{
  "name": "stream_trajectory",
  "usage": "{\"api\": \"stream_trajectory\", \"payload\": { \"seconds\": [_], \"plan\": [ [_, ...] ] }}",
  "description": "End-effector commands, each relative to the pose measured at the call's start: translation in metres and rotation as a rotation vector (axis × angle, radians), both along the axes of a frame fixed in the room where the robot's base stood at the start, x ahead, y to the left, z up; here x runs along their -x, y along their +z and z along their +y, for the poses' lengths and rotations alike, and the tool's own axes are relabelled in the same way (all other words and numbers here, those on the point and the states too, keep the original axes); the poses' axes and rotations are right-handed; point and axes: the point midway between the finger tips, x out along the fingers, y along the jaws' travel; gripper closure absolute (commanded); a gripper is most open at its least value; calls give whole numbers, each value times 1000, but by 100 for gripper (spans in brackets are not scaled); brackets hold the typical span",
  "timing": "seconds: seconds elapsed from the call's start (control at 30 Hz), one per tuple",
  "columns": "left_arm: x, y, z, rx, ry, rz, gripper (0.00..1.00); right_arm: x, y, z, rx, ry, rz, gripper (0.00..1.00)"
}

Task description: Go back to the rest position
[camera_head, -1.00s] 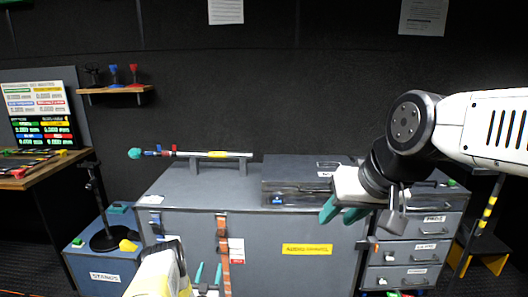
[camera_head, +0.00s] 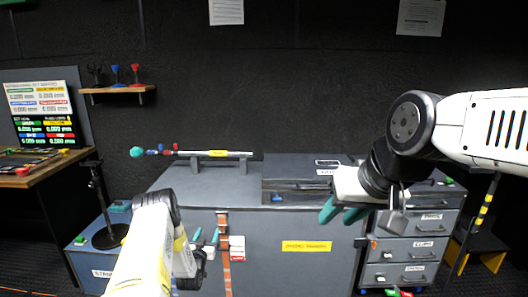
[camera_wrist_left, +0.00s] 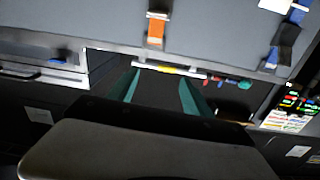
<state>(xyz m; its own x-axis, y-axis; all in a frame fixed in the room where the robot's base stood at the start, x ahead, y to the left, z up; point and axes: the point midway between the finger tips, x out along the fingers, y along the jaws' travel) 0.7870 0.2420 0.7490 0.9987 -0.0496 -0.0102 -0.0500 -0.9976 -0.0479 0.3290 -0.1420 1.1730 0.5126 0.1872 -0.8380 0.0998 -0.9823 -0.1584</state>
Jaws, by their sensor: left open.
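My left arm comes up from the bottom of the head view, and its gripper (camera_head: 206,236) points up in front of the grey cabinet (camera_head: 275,228). Its teal fingers stand apart; the left wrist view shows both fingers (camera_wrist_left: 160,92) with nothing between them. My right gripper (camera_head: 341,213) hangs at the right, in front of the cabinet top and near a dark case. Its two teal fingertips look spread, with no object seen between them.
A rod with a teal end (camera_head: 215,153) rests on supports on the cabinet. A dark case (camera_head: 290,187) sits to its right. A drawer unit (camera_head: 413,250) stands at the right, a desk (camera_head: 40,172) at the left. An orange strap (camera_head: 224,250) hangs down the cabinet front.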

Motion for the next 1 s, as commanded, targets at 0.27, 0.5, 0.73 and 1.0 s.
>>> {"api": "stream_trajectory", "payload": {
  "seconds": [0.27, 0.5, 0.73, 1.0],
  "plan": [
    [-41, 134, 3, -27, 7, 166, 42, 0, 0, 0, 0, 0, 0, 64],
    [-20, 246, -7, -22, 18, 324, 42, 0, 0, 0, 0, 0, 0, 64],
    [43, 336, -25, -1, 19, 474, 42, 0, 0, 0, 0, 0, 0, 64],
    [162, 409, -51, 41, 4, 650, 42, 0, 0, 0, 0, 0, 0, 64]
  ]
}}
